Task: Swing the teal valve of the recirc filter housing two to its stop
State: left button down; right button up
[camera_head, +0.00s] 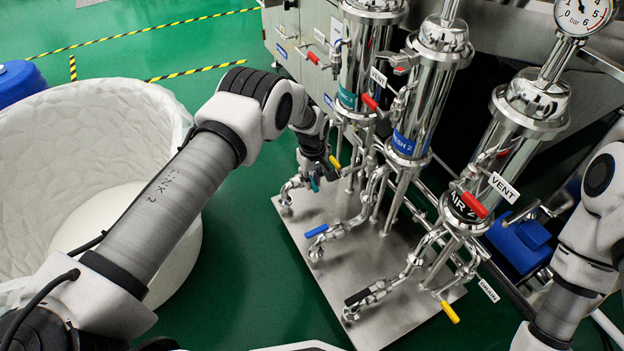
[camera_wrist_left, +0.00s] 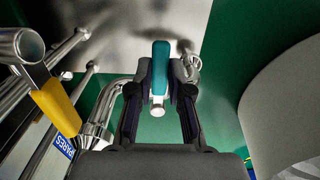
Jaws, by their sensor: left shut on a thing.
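The recirc filter housing two (camera_head: 362,55) is the leftmost steel column in the head view, with a teal label partly in sight. Its teal valve handle (camera_head: 314,184) sits low at the left of the skid, largely covered by my left gripper (camera_head: 319,174). In the left wrist view the teal handle (camera_wrist_left: 161,66) stands upright between the fingers of my left gripper (camera_wrist_left: 160,80), which is shut on it. A bright round metal end shows just below the handle there. My right arm (camera_head: 590,235) is at the right edge of the head view; its gripper is out of sight.
A blue handle (camera_head: 316,230) and a black handle (camera_head: 357,297) belong to the neighbouring housings. Yellow handles (camera_head: 449,312) and red vent handles (camera_head: 474,205) stick out nearby. A white lined tub (camera_head: 60,130) stands at left under my left arm. A yellow handle (camera_wrist_left: 57,107) is left of my fingers.

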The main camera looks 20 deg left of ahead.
aim_at(313, 183)
pick_arm(q)
jog(key=c, duration=1.1)
grip_release()
notch_tip(313, 183, up, 12)
